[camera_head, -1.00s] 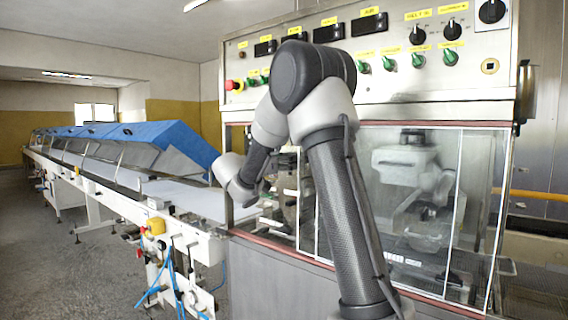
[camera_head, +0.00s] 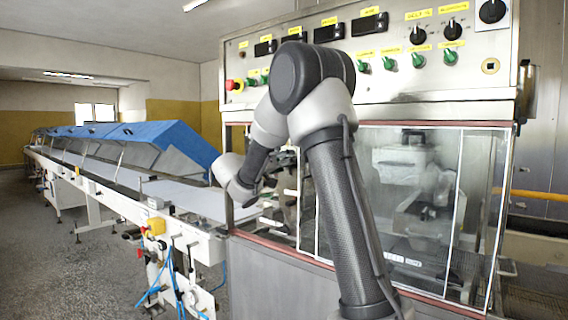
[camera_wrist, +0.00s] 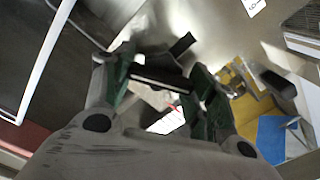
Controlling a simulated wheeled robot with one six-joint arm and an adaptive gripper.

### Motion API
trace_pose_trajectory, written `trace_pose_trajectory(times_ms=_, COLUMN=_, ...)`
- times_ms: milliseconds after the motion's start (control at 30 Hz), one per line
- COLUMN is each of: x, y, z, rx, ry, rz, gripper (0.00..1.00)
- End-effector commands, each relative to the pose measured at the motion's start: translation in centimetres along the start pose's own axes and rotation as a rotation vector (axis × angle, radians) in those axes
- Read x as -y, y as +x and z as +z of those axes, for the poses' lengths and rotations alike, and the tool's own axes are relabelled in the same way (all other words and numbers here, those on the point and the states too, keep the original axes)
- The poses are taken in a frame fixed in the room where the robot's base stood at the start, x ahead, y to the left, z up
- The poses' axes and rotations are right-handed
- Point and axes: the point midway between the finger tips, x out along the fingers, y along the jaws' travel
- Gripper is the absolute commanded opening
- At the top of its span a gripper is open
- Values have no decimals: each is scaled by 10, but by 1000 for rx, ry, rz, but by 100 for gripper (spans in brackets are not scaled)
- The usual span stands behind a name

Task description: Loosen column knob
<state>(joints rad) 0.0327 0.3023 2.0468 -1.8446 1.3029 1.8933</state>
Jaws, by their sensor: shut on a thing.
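In the wrist view, my gripper (camera_wrist: 163,84) has its two green-padded fingers on either side of a dark bar-shaped piece, which I take to be the column knob (camera_wrist: 160,79). The fingers are shut on it. A second short black piece (camera_wrist: 182,45) shows just beyond, and I cannot tell whether it is part of the same knob. In the head view, my arm reaches into the left open end of the enrober machine (camera_head: 290,255). My gripper and the knob are hidden there.
Glass panels (camera_head: 476,200) close the machine's front, right of my wrist. The control panel (camera_head: 300,75) with switches is above. A conveyor (camera_head: 110,190) with blue covers (camera_head: 165,140) runs off left. In the wrist view, yellow and blue parts (camera_wrist: 272,135) lie close on the right.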

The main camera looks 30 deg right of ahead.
Motion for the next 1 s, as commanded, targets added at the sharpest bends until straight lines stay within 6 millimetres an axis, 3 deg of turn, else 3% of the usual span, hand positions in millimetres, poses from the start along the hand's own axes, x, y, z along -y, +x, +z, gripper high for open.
trace_pose_trajectory(times_ms=700, x=4, y=0, z=1, rx=-1, ry=-674, rz=-1, gripper=33)
trace_pose_trajectory(times_ms=1000, x=5, y=0, z=2, rx=-2, ry=-849, rz=-1, gripper=33)
